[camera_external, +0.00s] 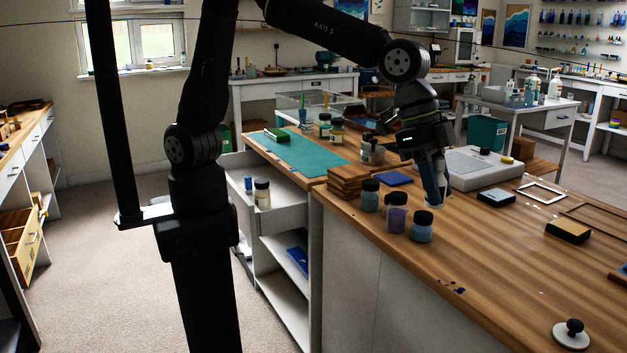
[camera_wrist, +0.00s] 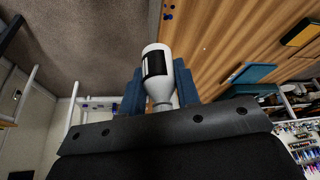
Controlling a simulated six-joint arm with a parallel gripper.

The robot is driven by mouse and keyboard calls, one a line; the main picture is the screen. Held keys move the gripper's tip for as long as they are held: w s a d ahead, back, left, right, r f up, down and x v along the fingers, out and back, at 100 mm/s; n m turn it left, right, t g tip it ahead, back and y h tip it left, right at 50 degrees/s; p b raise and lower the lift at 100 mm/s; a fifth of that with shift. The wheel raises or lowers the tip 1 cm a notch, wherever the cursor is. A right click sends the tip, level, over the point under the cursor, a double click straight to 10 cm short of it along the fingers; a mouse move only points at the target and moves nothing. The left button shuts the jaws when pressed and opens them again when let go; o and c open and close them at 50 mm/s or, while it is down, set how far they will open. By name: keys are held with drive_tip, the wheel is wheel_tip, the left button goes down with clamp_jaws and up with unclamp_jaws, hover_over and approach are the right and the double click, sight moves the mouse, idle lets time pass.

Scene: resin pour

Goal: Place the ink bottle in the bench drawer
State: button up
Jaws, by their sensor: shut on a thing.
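My gripper (camera_external: 436,190) is above the wooden bench top, on the far side of several ink jars. In the wrist view its blue fingers (camera_wrist: 160,88) are shut on the ink bottle (camera_wrist: 158,62), a white bottle with a black label. In the external view the fingers mostly hide the bottle. An open, pale drawer-like compartment (camera_external: 283,217) shows at the bench's left end, left of my gripper. It holds a jar with a dark lid (camera_external: 262,194) and a small blue bottle (camera_external: 248,184).
Three dark-lidded jars (camera_external: 396,215) stand near the bench's front edge, close to my gripper. Stacked wooden blocks (camera_external: 347,181) and a blue pad (camera_external: 394,177) lie behind them. A green mat (camera_external: 305,152) covers the left bench.

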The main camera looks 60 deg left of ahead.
drive_tip(key=w+a, duration=2.3)
drive_tip(key=a, duration=0.3)
drive_tip(key=w+a+f+n, duration=0.1)
drive_tip(key=w+a, duration=0.1)
drive_tip(key=a, duration=1.5)
drive_tip(key=w+a, duration=0.2)
drive_tip(key=a, duration=1.5)
drive_tip(key=s+a, duration=0.5)
drive_tip(key=a, duration=0.7)
drive_tip(key=s+a, duration=0.5)
drive_tip(key=a, duration=0.6)
drive_tip(key=r, duration=0.1)
hover_over(241, 182)
drive_tip(key=a, duration=0.2)
drive_tip(key=f, duration=3.1)
drive_tip(key=shift+s+d, duration=0.25)
drive_tip(key=shift+s, duration=0.15)
drive_tip(key=shift+f, duration=0.1)
